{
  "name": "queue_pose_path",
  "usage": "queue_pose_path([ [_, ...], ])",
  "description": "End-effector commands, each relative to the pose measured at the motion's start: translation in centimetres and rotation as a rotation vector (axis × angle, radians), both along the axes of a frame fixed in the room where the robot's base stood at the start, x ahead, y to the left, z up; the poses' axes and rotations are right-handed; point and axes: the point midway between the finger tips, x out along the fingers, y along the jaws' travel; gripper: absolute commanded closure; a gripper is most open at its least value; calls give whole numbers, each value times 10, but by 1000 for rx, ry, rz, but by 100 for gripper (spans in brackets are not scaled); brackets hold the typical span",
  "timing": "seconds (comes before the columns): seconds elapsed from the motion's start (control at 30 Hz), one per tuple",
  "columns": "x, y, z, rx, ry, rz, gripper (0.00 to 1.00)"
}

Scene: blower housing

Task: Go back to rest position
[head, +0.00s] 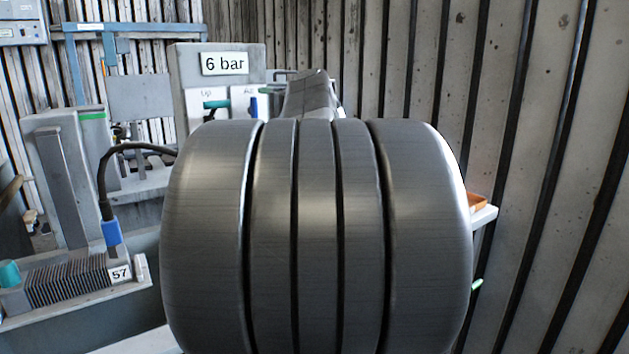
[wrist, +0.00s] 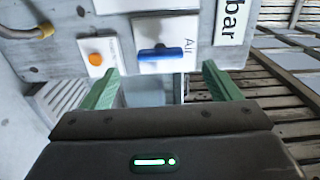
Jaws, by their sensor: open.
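My gripper (wrist: 160,72) shows in the wrist view with its two green fingers spread apart and nothing between them. The fingertips are near the lower edge of a grey panel (wrist: 115,14), and I cannot tell whether they touch it. On that panel are a blue lever (wrist: 160,53) on a white plate marked "Air" and an orange button (wrist: 96,58). In the head view, my own large dark arm link fills the middle and hides the gripper. Part of the blue lever (head: 254,107) shows just above the link.
In the head view, the grey box with a "6 bar" sign (head: 224,64) stands behind my arm, with a teal lever (head: 216,104) on it. A finned block marked 57 (head: 70,284) is at left. A corrugated wall (head: 545,130) is at right, beside an orange tray (head: 478,204).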

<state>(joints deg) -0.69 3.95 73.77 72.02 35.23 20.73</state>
Motion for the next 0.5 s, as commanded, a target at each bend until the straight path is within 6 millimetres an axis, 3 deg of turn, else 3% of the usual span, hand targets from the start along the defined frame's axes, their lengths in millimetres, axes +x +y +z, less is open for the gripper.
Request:
queue_pose_path([
  [0.33, 56, 39, 0, 1, 2, 3, 16],
  [0.5, 55, 37, 6, 116, 80, -1, 16],
])
